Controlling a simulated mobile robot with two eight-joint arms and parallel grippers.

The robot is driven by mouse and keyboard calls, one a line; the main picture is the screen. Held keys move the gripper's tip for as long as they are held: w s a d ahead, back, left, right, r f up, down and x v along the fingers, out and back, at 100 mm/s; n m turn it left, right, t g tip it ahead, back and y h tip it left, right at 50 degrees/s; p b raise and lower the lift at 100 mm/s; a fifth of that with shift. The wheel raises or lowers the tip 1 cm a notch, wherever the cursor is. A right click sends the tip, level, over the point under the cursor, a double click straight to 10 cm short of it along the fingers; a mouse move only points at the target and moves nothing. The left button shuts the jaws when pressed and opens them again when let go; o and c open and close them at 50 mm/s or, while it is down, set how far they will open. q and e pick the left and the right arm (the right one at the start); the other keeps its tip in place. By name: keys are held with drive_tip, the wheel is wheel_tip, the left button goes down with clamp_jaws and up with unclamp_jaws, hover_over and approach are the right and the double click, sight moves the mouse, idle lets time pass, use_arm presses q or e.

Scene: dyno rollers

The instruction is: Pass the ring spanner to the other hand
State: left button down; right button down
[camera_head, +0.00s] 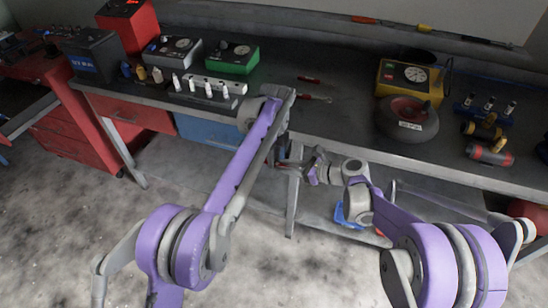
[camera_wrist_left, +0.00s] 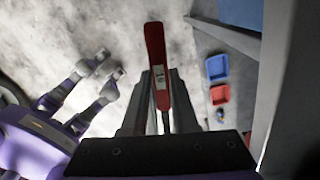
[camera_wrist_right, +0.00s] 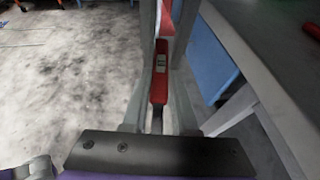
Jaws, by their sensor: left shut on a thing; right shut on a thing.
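The ring spanner shows as a slim red bar with a pale label. It stands between the fingers in the left wrist view (camera_wrist_left: 154,45) and in the right wrist view (camera_wrist_right: 159,85). My left gripper (camera_wrist_left: 158,115) is shut on it, and so is my right gripper (camera_wrist_right: 160,115). In the head view the two grippers meet in front of the bench edge, above the floor. There the spanner is small and mostly hidden by my arms. Its ring ends cannot be made out.
The grey workbench (camera_head: 340,125) lies just beyond the grippers. It bears a round dark reel (camera_head: 407,120), a yellow gauge box (camera_head: 408,78), a green box (camera_head: 232,58) and red-handled tools (camera_head: 315,98). A blue bin (camera_wrist_left: 217,67) and a red bin (camera_wrist_left: 220,94) sit low down.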

drive_tip(key=c, duration=0.6)
unclamp_jaws()
drive_tip(key=shift+s+a, duration=0.2)
drive_tip(key=shift+d, duration=0.1)
drive_tip(key=shift+s+d+r, duration=0.1)
drive_tip(key=shift+d+r, duration=0.05)
drive_tip(key=shift+d, duration=0.15)
drive_tip(key=v, duration=1.1)
drive_tip(key=s+d+f+n+h, duration=0.2)
drive_tip(key=s+n+h, duration=0.2)
drive_tip(key=s+n, duration=0.4)
drive_tip(key=s+d+f+n+g+h, duration=0.1)
drive_tip(key=s+n+h, duration=0.3)
drive_tip(key=s+n, duration=0.4)
drive_tip(key=s+d+f+n+h, duration=0.2)
drive_tip(key=s+n+h, duration=0.1)
drive_tip(key=s+n, duration=0.4)
drive_tip(key=s, duration=0.3)
drive_tip(key=shift+s+d+f+n+g+h, duration=0.2)
drive_tip(key=shift+d+f+n+g+h, duration=0.1)
drive_tip(key=shift+d+f+n+h, duration=0.1)
drive_tip(key=shift+r, duration=0.1)
